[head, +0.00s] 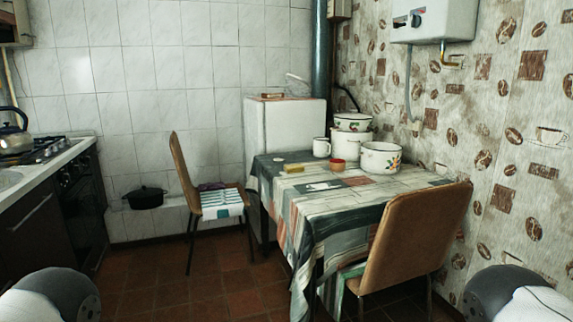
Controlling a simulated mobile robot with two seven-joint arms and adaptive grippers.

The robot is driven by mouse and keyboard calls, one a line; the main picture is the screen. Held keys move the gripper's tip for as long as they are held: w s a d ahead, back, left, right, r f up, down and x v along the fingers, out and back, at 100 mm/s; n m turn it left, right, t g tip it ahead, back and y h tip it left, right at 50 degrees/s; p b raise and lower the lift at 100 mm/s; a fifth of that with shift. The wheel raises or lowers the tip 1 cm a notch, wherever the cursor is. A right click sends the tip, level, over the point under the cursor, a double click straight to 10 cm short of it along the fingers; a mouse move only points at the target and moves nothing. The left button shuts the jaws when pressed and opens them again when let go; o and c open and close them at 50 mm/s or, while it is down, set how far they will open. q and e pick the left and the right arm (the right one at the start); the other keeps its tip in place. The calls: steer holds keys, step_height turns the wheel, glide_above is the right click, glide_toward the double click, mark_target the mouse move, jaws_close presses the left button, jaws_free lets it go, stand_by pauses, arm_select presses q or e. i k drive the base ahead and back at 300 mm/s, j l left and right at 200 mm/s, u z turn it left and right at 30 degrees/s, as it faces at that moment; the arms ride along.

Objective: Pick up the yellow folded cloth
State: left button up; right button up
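A small yellow folded item (293,168), which looks like the yellow cloth, lies flat near the far left part of the table (318,212). It is small in the view, so its folds cannot be made out. Nothing stands on it. Neither of my grippers is in view. Only rounded parts of my arms show at the bottom left and bottom right corners, far from the table top.
Enamel pots (381,158), a white mug (321,147) and a reddish cup (338,165) stand near the yellow item. A brown chair (412,240) blocks the table's near side; another chair (183,175) stands left. Tiled floor (235,290) is open in front.

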mark_target(296, 168)
steer(key=i+j, duration=0.35)
steer(key=i, duration=0.2)
steer(key=i+j, duration=0.35)
steer(key=i, duration=0.15)
steer(key=i+j, duration=0.35)
steer(key=i, duration=0.2)
steer(key=l+z, duration=0.05)
